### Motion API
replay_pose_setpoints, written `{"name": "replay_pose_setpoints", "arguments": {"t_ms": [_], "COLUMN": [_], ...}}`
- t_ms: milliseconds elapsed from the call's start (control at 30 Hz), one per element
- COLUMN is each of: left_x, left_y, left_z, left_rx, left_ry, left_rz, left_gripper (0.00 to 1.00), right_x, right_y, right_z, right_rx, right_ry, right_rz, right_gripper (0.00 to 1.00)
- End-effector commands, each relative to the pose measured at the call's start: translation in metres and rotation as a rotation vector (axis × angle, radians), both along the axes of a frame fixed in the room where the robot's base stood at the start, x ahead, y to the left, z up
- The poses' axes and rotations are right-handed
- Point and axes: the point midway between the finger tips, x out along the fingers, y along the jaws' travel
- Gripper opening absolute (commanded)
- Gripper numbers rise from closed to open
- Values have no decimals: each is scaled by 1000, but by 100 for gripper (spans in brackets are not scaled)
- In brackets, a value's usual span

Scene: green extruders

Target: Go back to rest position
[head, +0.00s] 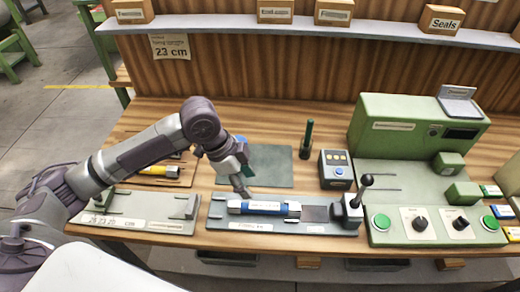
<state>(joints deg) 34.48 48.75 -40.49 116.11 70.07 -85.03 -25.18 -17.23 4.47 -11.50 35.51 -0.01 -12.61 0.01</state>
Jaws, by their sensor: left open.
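My left arm reaches in from the left over the wooden bench. My left gripper (241,184) points down just above the left end of a blue and white cylinder (264,208). The gripper is open, and I cannot tell whether its fingertips touch the cylinder. The cylinder lies flat in a grey fixture (226,222) near the bench's front edge. My right gripper is not in view.
A green machine (385,137) with buttons and knobs fills the right of the bench. A black-knobbed lever (366,181) and a small button box (335,170) stand beside it. A green mat (275,163) lies bare behind the fixture. A shelf (290,30) with labelled boxes runs above.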

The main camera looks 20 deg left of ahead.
Motion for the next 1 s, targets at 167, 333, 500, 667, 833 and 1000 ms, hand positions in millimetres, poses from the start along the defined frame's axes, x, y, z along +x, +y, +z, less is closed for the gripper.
{"name": "replay_pose_setpoints", "arguments": {"t_ms": [167,333,500,667,833,1000], "left_x": [-1,-18,-55,-87,-115,-144], "left_y": [-1,-25,-59,-55,-33,-7], "left_z": [-1,-23,-55,-75,-89,-99], "left_rx": [-1,-25,-83,-100,-70,-14], "left_ry": [1,-5,-21,-19,0,22], "left_rz": [1,29,205,481,717,909], "left_gripper": [55,55,55,55,55,55], "right_x": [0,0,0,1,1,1], "right_y": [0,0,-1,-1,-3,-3], "right_z": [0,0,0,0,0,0], "right_rx": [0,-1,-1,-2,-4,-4], "right_ry": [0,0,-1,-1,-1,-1], "right_rz": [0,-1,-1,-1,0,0], "right_gripper": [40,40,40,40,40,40]}}
